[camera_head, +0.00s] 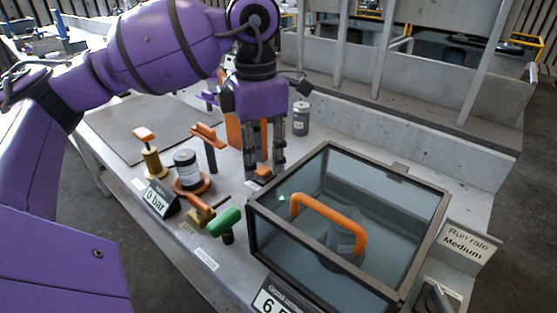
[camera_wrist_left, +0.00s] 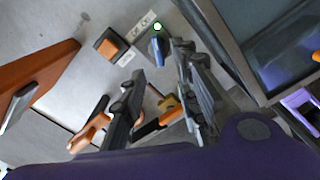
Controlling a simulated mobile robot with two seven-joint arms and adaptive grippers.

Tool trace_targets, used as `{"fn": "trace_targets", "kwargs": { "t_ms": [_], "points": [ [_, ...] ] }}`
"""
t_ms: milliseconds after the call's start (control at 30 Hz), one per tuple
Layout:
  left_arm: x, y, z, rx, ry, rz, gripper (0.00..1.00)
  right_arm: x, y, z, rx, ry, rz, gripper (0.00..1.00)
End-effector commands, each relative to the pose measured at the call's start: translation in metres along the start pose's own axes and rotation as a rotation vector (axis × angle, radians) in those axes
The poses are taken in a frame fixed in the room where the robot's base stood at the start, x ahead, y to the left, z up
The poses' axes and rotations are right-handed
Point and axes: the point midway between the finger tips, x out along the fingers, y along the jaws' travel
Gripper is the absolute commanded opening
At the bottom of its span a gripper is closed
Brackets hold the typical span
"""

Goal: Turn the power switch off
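A small switch with an orange top in a dark frame, which I take to be the power switch (camera_head: 263,173), sits on the bench close to the glass-sided case. In the left wrist view the orange switch (camera_wrist_left: 110,47) lies up and left of the fingertips, with small labels beside it that I cannot read surely. My left gripper (camera_head: 266,166) points down over this spot, fingers apart. In the left wrist view the left gripper (camera_wrist_left: 160,62) is open and holds nothing; contact with the switch cannot be told. My right gripper is out of view.
A glass-sided case (camera_head: 330,150) with an orange handle (camera_head: 328,222) stands right of the gripper. A green-handled valve (camera_head: 223,221), a gauge sign (camera_head: 160,199), an orange-topped brass valve (camera_head: 151,155) and a grey canister (camera_head: 301,118) stand around it. A dark mat (camera_head: 130,125) lies at left.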

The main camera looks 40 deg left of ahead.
Motion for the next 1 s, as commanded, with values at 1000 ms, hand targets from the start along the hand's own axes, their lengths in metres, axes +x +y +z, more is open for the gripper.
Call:
{"fn": "trace_targets", "kwargs": {
  "t_ms": [1000],
  "points": [
    [0.083, 0.0, 0.0, -0.001, 0.004, -0.001, 0.26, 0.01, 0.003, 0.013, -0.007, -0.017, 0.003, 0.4]
  ]
}}
